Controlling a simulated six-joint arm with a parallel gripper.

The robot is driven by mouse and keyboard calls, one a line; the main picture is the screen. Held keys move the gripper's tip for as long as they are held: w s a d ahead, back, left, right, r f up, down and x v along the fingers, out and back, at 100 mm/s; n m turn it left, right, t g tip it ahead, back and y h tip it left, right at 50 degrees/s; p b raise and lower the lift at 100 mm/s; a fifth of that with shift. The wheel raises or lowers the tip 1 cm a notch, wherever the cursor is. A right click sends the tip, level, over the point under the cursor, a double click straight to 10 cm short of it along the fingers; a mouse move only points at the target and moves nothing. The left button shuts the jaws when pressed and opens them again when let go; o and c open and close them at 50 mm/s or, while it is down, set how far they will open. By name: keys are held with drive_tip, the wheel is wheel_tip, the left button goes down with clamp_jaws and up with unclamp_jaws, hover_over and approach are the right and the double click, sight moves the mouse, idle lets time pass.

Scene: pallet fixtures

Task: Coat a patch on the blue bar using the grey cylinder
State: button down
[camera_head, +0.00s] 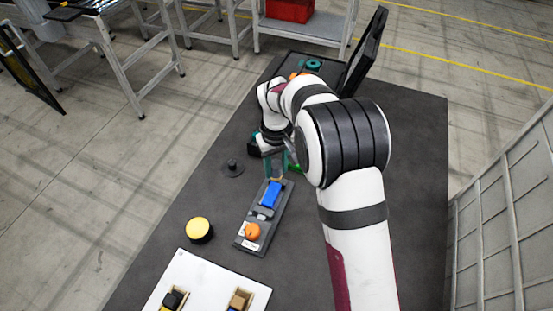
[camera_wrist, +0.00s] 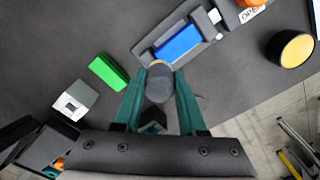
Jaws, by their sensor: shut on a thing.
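The blue bar (camera_head: 271,194) lies in a grey fixture (camera_head: 252,214) on the dark table; it also shows in the wrist view (camera_wrist: 178,43). My gripper (camera_wrist: 160,76) has teal fingers shut on the grey cylinder (camera_wrist: 158,88), whose rounded end with a tan edge shows between the fingertips. In the head view my gripper (camera_head: 275,168) is just beyond the far end of the blue bar. The cylinder's end appears close to the bar's near edge in the wrist view; I cannot tell whether they touch. The bar's top looks evenly blue.
An orange knob (camera_head: 252,231) with a label sits at the fixture's near end. A yellow button (camera_head: 198,229) stands to its left, and a dark round piece (camera_head: 232,168) further back. A green block (camera_wrist: 109,71) lies beside my gripper. A white board (camera_head: 205,284) is in front.

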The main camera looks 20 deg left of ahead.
wheel_tip(320, 180, down, 2)
drive_tip(key=shift+f, duration=0.25)
drive_tip(key=shift+s+f, duration=0.15)
drive_tip(key=shift+s, duration=0.15)
drive_tip(key=shift+s+r, duration=0.15)
drive_tip(key=shift+s, duration=1.55)
drive_tip(key=shift+s+r, duration=0.1)
drive_tip(key=shift+s, duration=1.6)
drive_tip(key=shift+w+r, duration=0.2)
drive_tip(key=shift+w, duration=0.95)
drive_tip(key=shift+w+r, duration=0.15)
drive_tip(key=shift+w, duration=2.4)
drive_tip(key=shift+f, duration=0.15)
drive_tip(key=shift+r, duration=3.45)
drive_tip(key=shift+f, duration=0.1)
